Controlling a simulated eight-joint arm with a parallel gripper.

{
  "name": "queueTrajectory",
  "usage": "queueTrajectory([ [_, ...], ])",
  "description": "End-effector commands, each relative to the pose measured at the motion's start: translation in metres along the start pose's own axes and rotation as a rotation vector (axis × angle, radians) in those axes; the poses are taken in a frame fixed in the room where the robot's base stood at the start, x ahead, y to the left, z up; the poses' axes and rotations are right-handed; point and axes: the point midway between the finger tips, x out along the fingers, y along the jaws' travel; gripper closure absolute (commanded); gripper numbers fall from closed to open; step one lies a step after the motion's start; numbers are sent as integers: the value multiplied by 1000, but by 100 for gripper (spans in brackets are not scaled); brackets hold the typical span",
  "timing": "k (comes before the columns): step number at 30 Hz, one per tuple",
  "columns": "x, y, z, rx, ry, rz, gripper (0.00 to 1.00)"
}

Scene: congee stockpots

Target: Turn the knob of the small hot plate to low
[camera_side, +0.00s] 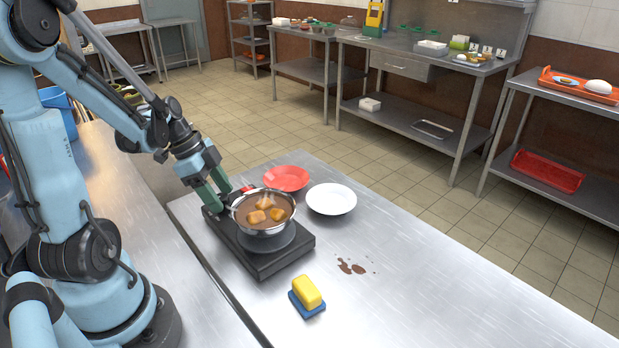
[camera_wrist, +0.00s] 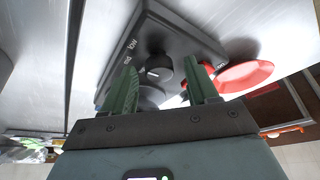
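The small hot plate (camera_side: 262,262) is a black slab on the steel table, and a steel pot (camera_side: 263,230) of brown broth with golden chunks sits on it. My gripper (camera_side: 222,200) is at the hot plate's far left end. In the wrist view its green fingers (camera_wrist: 163,88) are spread apart, with the dark round knob (camera_wrist: 158,67) seen between and just beyond them. I see no clear contact with the knob. The lettering "low" (camera_wrist: 132,45) and "mid" is left of the knob; "on" is at the right. The knob's pointer direction is unclear.
A red plate (camera_side: 286,178) and a white plate (camera_side: 331,199) lie behind and right of the pot. A yellow and blue sponge (camera_side: 307,294) lies in front, near a brown spill (camera_side: 352,267). The table's right part is clear.

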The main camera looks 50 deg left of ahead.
Motion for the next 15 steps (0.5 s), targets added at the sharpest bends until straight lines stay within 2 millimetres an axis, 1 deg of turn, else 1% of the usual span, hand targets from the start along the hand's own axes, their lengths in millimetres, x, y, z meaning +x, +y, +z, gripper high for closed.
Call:
queueTrajectory([
  [9,-2,0,0,-2,1,0,42],
  [11,-6,0,0,-2,1,0,42],
  [15,-20,0,0,-2,1,0,42],
])
